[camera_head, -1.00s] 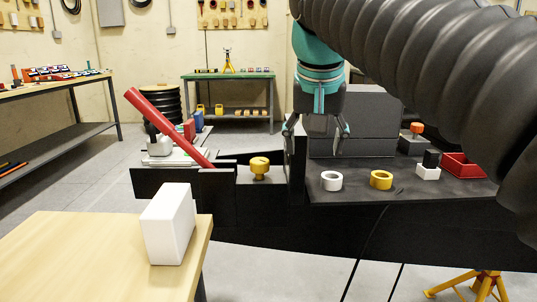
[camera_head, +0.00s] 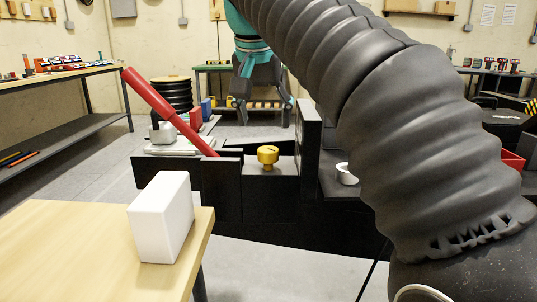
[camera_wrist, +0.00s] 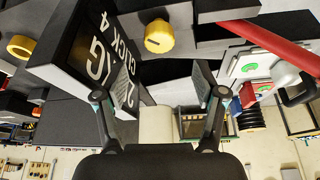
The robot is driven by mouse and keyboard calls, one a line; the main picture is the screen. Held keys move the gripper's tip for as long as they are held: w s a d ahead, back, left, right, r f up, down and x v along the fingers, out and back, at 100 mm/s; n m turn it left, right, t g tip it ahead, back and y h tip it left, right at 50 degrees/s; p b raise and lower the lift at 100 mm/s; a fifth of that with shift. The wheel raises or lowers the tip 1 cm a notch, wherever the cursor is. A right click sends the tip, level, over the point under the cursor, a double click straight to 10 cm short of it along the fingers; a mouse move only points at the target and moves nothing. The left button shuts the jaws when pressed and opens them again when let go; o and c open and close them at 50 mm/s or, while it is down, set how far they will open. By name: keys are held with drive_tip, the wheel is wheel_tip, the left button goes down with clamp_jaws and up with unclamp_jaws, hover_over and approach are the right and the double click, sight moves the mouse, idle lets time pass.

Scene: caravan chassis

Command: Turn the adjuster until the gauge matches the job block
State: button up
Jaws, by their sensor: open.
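The yellow knob (camera_head: 267,156), which looks like the adjuster, stands upright on the dark chassis. In the wrist view the knob (camera_wrist: 158,37) shows a dark slot or mark on its top. Beside it stands a black panel (camera_head: 308,135); in the wrist view the panel (camera_wrist: 85,55) bears white lettering that includes a 4 and a 2. My gripper (camera_head: 262,105) is open and empty, above and apart from the knob. In the wrist view its fingers (camera_wrist: 160,95) are spread. I cannot tell which thing is the gauge or the job block; white parts with green faces (camera_wrist: 255,65) show there.
A red bar (camera_head: 165,110) slants up left of the knob. A white block (camera_head: 160,217) stands on a wooden table (camera_head: 70,250) in front. My arm hides much of the right side.

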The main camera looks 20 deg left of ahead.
sight(268, 149)
drive_tip(key=b+x, duration=0.2)
drive_tip(key=x, duration=0.6)
